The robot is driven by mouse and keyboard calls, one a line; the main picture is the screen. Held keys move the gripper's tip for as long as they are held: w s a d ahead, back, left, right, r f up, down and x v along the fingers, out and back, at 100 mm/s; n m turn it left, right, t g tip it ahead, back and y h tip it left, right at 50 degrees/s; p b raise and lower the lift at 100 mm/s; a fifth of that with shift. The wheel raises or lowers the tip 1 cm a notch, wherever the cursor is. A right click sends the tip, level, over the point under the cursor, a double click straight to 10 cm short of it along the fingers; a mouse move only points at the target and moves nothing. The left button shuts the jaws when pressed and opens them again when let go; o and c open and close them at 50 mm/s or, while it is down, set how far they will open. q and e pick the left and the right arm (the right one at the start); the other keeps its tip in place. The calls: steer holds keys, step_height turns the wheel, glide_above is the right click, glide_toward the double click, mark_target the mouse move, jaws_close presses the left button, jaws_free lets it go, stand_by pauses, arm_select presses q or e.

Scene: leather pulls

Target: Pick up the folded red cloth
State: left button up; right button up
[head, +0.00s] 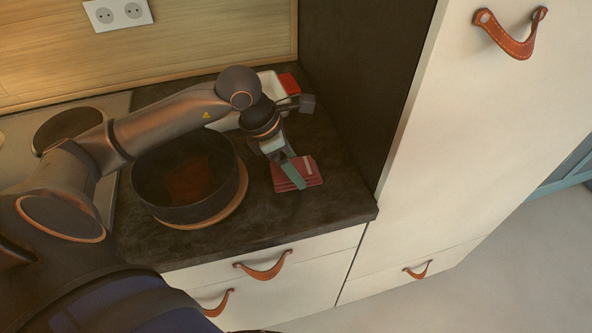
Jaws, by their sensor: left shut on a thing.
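The folded red cloth (313,178) shows on the dark countertop near its right front corner, with a pale patch on its upper face. My left gripper (291,174) reaches down onto its left part and is shut on it. A greenish finger lies across the cloth and hides part of it. I cannot tell whether the cloth is lifted off the counter or still rests on it. My right gripper is not in view.
A dark pot (187,208) on a round wooden board stands left of the cloth. A white container (222,124) and a red item (289,83) are behind my arm. A tall white cabinet (470,110) and dark side panel (362,75) bound the counter on the right.

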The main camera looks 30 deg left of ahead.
mark_target(302, 165)
arm_select(q)
steer(key=shift+c, duration=0.9)
steer(key=shift+r, duration=0.1)
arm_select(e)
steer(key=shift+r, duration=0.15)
arm_select(q)
steer(key=shift+r+p, duration=0.35)
steer(key=shift+p, duration=0.3)
step_height(302, 165, up, 3)
steer(key=shift+w+f+b, duration=0.1)
steer(key=shift+f+b, duration=0.05)
steer(key=shift+b, duration=0.4)
steer(key=s+d+r+b, duration=0.3)
steer(key=s+r+b, duration=0.2)
steer(key=s+r, duration=0.5)
steer(key=s, duration=0.3)
steer(key=shift+s+d+b, duration=0.35)
steer(key=shift+d+b, duration=0.05)
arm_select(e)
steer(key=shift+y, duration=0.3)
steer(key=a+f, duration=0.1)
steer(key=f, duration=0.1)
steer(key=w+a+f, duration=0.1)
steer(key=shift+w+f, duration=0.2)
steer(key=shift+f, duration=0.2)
